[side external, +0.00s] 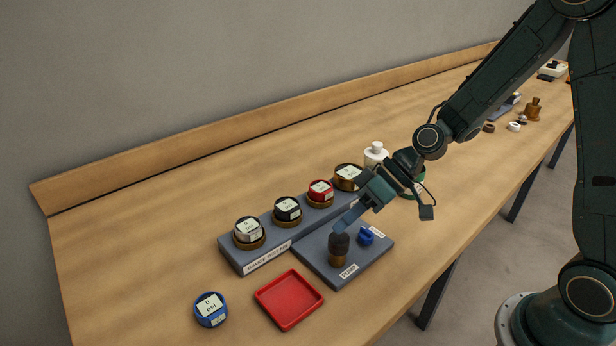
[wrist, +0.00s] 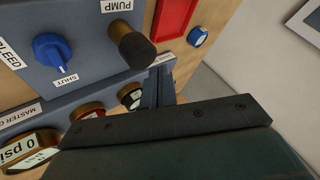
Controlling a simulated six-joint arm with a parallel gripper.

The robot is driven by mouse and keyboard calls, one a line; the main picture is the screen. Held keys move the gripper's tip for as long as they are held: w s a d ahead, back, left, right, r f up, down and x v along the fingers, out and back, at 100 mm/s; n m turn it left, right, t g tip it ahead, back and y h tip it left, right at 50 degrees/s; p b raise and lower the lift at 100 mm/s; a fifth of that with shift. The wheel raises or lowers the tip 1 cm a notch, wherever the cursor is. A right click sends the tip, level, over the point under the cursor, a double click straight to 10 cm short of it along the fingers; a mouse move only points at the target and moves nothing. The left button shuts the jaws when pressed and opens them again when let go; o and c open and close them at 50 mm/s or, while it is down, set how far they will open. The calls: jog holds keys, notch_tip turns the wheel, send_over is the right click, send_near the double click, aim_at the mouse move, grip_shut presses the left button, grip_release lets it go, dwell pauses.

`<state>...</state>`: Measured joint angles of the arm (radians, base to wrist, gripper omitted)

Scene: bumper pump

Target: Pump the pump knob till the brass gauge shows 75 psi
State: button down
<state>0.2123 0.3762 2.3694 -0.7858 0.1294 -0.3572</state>
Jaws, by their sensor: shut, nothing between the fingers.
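The pump knob (side external: 339,243), dark with a brown collar below it, stands upright on the grey pump plate (side external: 318,262). It also shows in the wrist view (wrist: 136,48). My gripper (side external: 342,224) is shut and empty, its tips just behind the knob's top in the side view. In the wrist view the fingers (wrist: 161,78) appear just beside the knob; I cannot tell whether they touch it. The brass gauge (side external: 348,174) is at the far end of the gauge row, and its face (wrist: 22,148) reads 0 psi in the wrist view.
A blue bleed valve (side external: 366,236) sits beside the knob, with a SHUT label by it. Red (side external: 320,191), black (side external: 287,209) and silver (side external: 249,231) gauges share the grey strip. A red tray (side external: 289,300) and blue gauge (side external: 210,309) lie in front. A white bottle (side external: 375,154) stands behind.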

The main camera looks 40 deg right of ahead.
aim_at(340, 238)
jog(key=shift+f, duration=1.5)
dwell(1.7)
jog(key=shift+r, duration=1.5)
jog(key=shift+r, duration=0.15)
jog(key=shift+r, duration=2.4)
